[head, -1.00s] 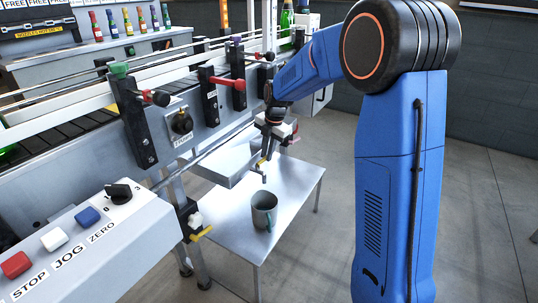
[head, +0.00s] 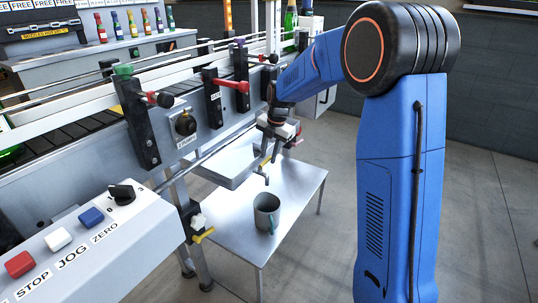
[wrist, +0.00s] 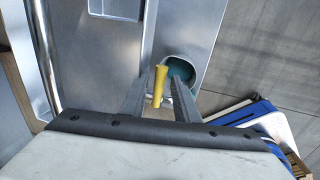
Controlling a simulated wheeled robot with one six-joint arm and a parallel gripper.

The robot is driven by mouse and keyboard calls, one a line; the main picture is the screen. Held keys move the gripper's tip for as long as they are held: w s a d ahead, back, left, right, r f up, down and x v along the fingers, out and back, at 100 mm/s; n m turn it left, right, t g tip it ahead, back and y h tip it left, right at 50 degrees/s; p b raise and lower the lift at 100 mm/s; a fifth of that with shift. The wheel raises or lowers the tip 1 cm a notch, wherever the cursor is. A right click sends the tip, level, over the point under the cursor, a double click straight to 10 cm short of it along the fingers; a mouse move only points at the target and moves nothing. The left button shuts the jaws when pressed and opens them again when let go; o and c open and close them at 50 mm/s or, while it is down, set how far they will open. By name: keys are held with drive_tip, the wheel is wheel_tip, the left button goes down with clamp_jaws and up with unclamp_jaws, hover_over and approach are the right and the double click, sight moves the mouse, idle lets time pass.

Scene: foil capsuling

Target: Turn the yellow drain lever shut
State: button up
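The yellow drain lever (wrist: 159,85) stands between the two fingers of my gripper (wrist: 160,98) in the wrist view.
A grey mug (head: 266,212) stands on the low metal table (head: 236,236), below my gripper. The control box (head: 95,245) is at front left. Open floor (head: 480,220) lies to the right.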

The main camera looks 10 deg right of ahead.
drive_tip(key=s+m+h, duration=0.3)
drive_tip(key=s+m, duration=0.4)
drive_tip(key=m, duration=1)
wheel_tip(320, 180, up, 17)
drive_tip(key=s+a, duration=0.3)
drive_tip(key=s+d+m+t, duration=0.1)
drive_tip(key=s+d+m, duration=0.3)
drive_tip(key=s, duration=1)
drive_tip(key=shift+s+d+r+y, duration=0.25)
drive_tip(key=shift+d+y, duration=0.15)
drive_tip(key=shift+d, duration=0.65)
